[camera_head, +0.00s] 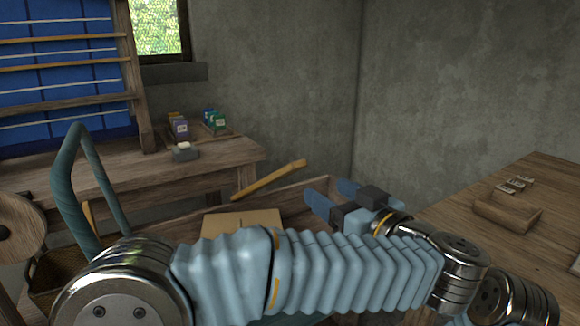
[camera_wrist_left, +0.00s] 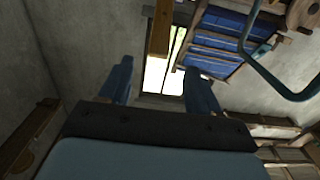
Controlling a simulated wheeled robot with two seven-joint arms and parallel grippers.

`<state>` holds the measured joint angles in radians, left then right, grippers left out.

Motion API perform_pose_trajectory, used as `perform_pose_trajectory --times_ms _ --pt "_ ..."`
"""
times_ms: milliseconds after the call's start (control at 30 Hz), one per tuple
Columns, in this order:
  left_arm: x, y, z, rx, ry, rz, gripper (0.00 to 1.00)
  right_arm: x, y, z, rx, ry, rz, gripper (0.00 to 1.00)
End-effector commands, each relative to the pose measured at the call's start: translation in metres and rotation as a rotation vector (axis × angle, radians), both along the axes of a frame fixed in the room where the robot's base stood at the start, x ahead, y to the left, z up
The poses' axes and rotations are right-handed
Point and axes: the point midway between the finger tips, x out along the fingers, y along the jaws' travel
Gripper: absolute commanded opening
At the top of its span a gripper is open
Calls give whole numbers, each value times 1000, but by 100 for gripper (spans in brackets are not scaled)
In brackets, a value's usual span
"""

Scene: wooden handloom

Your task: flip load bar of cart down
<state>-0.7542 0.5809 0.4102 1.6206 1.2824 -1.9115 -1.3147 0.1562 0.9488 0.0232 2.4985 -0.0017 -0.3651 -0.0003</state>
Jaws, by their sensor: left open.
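A light wooden bar (camera_head: 268,180) slants up to the right above a low wooden frame in the head view. I take it for the load bar, but its mounting cannot be made out. A wooden bar, probably the same one, shows in the left wrist view (camera_wrist_left: 160,30), beyond and between the fingertips. A teal tube handle (camera_head: 62,175) rises at the left, perhaps part of the cart; it also shows in the left wrist view (camera_wrist_left: 250,65). My left gripper (camera_head: 333,194) is open and empty, right of the bar and apart from it. My left arm hides much of the cart.
A workbench (camera_head: 195,168) with small boxes (camera_head: 182,130) stands at the back left. A cardboard-coloured box (camera_head: 242,218) lies behind my arm. A wooden table (camera_head: 445,215) with a small wooden block (camera_head: 507,212) is at the right. A wicker basket (camera_head: 48,280) is at lower left.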

Motion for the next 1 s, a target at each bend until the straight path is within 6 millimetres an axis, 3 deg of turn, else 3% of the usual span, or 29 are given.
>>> perform_pose_trajectory --times_ms 300,500,700,967,1000 --pt "59 45 0 0 1 5 63 -1 1 5 2 1 3 48" --pt "87 64 0 -1 1 2 63 -1 2 7 3 2 4 48" --pt "98 72 0 0 0 0 63 -1 3 8 4 2 5 48" --pt "99 72 0 0 0 0 63 -1 3 8 4 2 5 48" --pt "99 72 0 0 0 0 57 -1 3 8 4 2 4 48"
